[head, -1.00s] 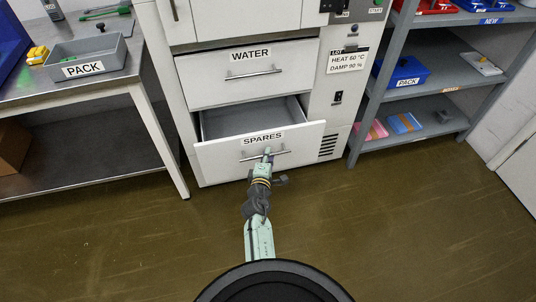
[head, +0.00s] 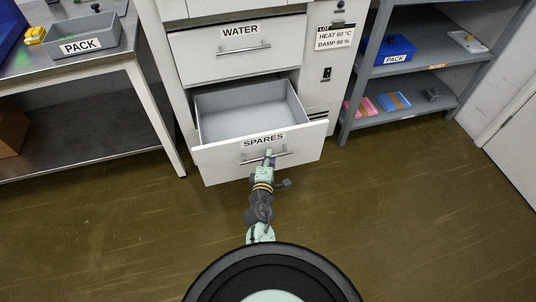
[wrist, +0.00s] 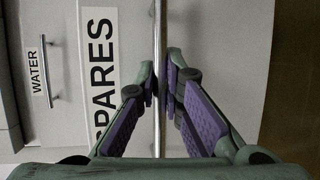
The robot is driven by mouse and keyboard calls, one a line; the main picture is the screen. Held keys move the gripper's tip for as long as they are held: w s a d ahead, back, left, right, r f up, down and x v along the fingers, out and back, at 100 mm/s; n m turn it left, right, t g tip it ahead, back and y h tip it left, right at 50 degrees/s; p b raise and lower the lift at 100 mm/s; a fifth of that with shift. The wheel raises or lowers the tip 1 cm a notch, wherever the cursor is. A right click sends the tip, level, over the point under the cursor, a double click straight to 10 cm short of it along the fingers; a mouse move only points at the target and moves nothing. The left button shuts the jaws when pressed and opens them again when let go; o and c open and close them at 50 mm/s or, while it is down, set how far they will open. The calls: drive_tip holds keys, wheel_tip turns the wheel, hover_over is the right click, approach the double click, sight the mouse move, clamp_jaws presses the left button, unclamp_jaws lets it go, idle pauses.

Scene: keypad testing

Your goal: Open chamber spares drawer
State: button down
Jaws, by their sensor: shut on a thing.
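The white drawer labelled SPARES (head: 215,164) stands pulled out from the chamber in the head view. Its grey inside (head: 245,108) is visible and looks empty. My gripper (head: 268,158) is at the drawer's front. In the wrist view my gripper (wrist: 161,82) is shut on the metal bar handle (wrist: 160,28), with a purple-padded finger on each side of it. The SPARES label (wrist: 98,70) is beside the fingers there, partly hidden by one of them.
The WATER drawer (head: 285,57) above is shut. A steel table (head: 85,75) with a grey PACK tray (head: 102,46) stands at left. A grey shelf unit (head: 440,113) with a blue PACK bin (head: 398,50) is at right. The floor (head: 400,220) in front is clear.

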drive_tip(key=c, duration=1.7)
unclamp_jaws()
drive_tip(key=shift+r, duration=0.1)
